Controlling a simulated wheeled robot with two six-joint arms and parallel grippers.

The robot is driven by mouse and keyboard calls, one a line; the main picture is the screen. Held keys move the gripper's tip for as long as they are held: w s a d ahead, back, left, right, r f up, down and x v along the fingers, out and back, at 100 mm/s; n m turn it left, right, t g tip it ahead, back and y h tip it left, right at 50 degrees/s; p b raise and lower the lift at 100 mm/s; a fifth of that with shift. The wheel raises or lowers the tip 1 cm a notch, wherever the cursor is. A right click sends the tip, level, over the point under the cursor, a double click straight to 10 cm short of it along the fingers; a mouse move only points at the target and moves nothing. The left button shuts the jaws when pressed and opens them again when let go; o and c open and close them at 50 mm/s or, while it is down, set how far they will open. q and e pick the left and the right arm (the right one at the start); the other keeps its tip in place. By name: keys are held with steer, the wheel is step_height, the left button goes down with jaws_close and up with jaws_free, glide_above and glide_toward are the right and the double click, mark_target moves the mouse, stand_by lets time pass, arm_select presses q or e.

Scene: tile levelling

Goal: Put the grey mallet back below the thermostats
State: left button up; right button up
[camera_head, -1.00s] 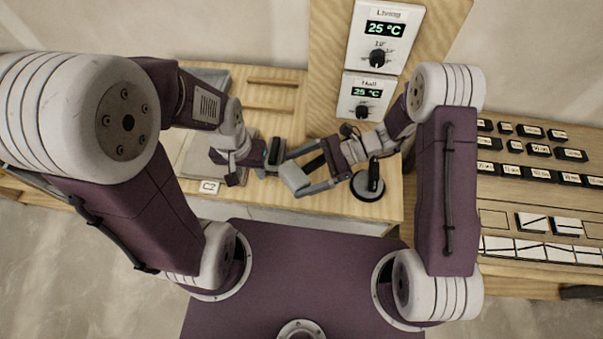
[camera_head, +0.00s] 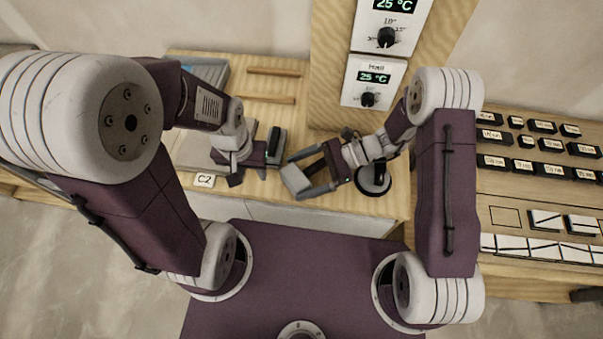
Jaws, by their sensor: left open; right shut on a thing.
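My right gripper (camera_head: 318,172) is over the middle of the wooden bench and shut on the grey mallet. A pale grey block that looks like the mallet's head (camera_head: 296,180) shows at its left end; the handle is mostly hidden by the gripper. My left gripper (camera_head: 262,157) is open and empty, just left of the mallet and apart from it. Two white thermostats hang on a wooden upright at the back: the Living one (camera_head: 385,24), cut by the top edge, and the Hall one (camera_head: 371,82) below it. Both read 25 °C.
A black suction-cup tool with a round base (camera_head: 374,181) stands right beside my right gripper. Wooden strips (camera_head: 270,99) lie at the bench's back left. A C2 label (camera_head: 204,181) is on the front edge. Labelled black blocks (camera_head: 540,170) and white tiles (camera_head: 545,246) fill the right bench.

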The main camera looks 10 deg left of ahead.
arm_select(q)
steer(key=shift+f+b, duration=0.35)
arm_select(e)
steer(key=shift+f, duration=0.45)
arm_select(q)
steer(key=shift+f, duration=0.2)
arm_select(e)
steer(key=shift+s+f, duration=0.1)
steer(key=shift+f, duration=0.15)
